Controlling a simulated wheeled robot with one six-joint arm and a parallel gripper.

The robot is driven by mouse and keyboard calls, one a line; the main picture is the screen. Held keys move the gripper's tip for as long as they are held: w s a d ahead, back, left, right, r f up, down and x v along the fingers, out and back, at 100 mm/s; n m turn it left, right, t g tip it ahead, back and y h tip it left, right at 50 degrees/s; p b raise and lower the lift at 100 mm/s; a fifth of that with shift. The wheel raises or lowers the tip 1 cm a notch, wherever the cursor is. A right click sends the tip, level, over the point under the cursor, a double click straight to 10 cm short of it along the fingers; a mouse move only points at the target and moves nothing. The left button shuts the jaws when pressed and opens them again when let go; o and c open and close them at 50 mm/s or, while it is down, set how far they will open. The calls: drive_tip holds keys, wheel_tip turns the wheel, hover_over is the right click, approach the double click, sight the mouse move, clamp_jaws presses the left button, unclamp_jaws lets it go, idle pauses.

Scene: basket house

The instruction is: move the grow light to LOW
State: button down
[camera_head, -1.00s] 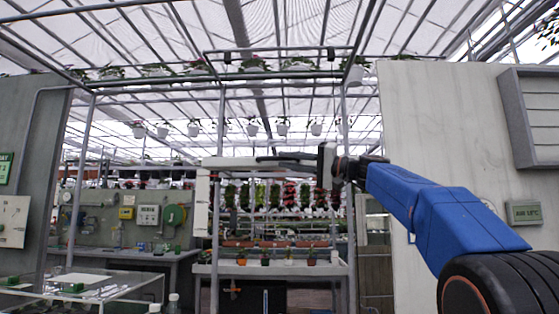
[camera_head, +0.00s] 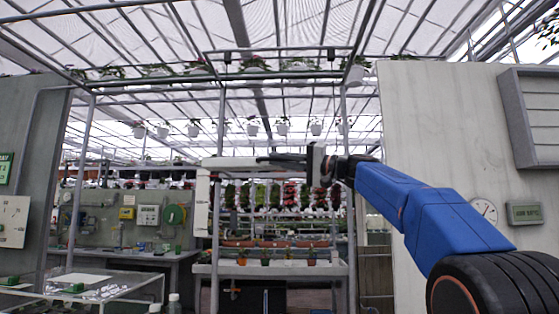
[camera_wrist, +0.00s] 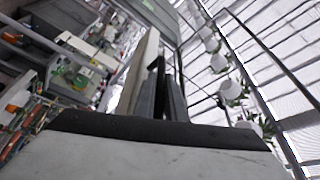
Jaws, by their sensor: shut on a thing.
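The grow light (camera_head: 232,163) appears as a long white horizontal bar across the planting bench bay. At its left end is an upright white strip (camera_head: 201,205) with small marks that I cannot read. My gripper (camera_head: 268,158) reaches in from the right at the bar's height, its dark fingers lying along the bar. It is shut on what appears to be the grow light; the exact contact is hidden. In the wrist view, the pale bar (camera_wrist: 138,78) runs beside my dark fingers (camera_wrist: 165,95).
Below the bar is a bench (camera_head: 285,269) with small pots. A grey frame post (camera_head: 348,215) stands on the right, beside a pale wall (camera_head: 430,120) with a clock (camera_head: 484,210). A glass-topped table (camera_head: 95,284) is at lower left. Hanging pots (camera_head: 283,127) are behind.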

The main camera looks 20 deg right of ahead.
wheel_tip(320, 180, down, 24)
drive_tip(key=shift+f, duration=0.25)
idle(0.3)
drive_tip(key=c, duration=2.1)
unclamp_jaws()
drive_tip(key=shift+f, duration=0.1)
drive_tip(key=v, duration=1.7)
drive_tip(key=shift+s+d, duration=0.1)
drive_tip(key=shift+d, duration=0.15)
